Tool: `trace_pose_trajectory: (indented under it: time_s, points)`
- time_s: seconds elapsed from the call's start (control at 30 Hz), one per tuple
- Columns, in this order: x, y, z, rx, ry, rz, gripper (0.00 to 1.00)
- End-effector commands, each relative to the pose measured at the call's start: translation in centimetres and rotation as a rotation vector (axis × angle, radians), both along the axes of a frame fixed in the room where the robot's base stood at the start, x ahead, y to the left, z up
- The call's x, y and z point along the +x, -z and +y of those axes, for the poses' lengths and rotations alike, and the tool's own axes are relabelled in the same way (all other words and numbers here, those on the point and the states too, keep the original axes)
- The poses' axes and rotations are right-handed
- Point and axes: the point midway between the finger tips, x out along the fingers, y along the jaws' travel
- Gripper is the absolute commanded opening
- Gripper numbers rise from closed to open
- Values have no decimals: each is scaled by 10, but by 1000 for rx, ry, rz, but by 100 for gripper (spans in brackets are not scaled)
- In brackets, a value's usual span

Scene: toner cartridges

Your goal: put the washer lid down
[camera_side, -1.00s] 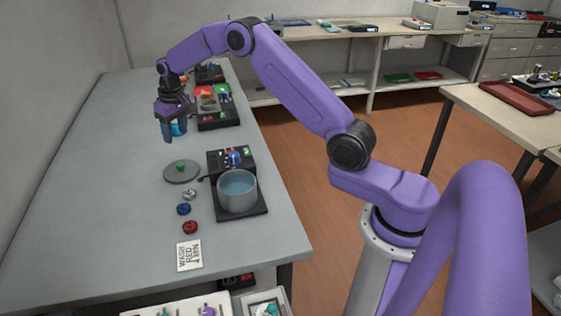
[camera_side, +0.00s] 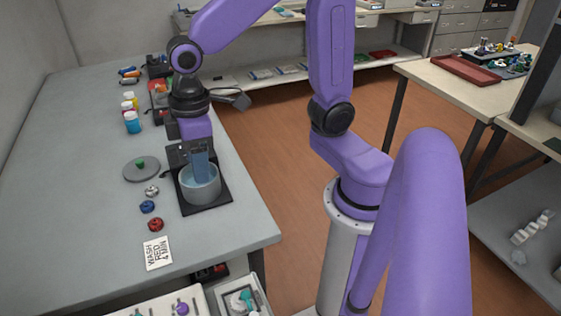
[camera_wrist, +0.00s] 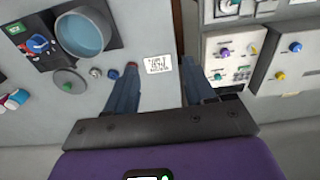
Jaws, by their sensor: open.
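The washer lid (camera_side: 141,169), a flat grey disc with a green knob, lies on the table to the left of the washer pot (camera_side: 201,190). The lid also shows in the wrist view (camera_wrist: 68,84), at the lower left of the pot (camera_wrist: 82,33). The pot is open on top and bluish inside. My gripper (camera_side: 201,172) points down and overlaps the pot in the side view; its height above it is hard to tell. In the wrist view my gripper (camera_wrist: 158,66) has its fingers wide apart, with nothing held between them. The lid is clear of the fingers.
Silver, blue (camera_side: 148,207) and red (camera_side: 155,224) small parts lie in front of the lid. A card reading "WASH RED 4 MIN" (camera_side: 158,253) lies near the front edge. Several bottles (camera_side: 132,121) stand farther back. The table's left side is bare.

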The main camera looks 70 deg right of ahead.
Motion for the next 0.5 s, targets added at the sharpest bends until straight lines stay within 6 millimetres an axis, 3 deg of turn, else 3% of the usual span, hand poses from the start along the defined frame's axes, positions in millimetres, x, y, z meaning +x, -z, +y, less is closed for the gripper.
trace_pose_trajectory:
  time_s: [0.03,0.2,0.33,0.5]
  points:
    - [-23,-1,-6,-1,-44,1,54]
    - [-88,4,-30,-12,-179,10,54]
    - [-121,10,-48,-20,-254,16,54]
    - [-141,15,-61,-27,-304,19,54]
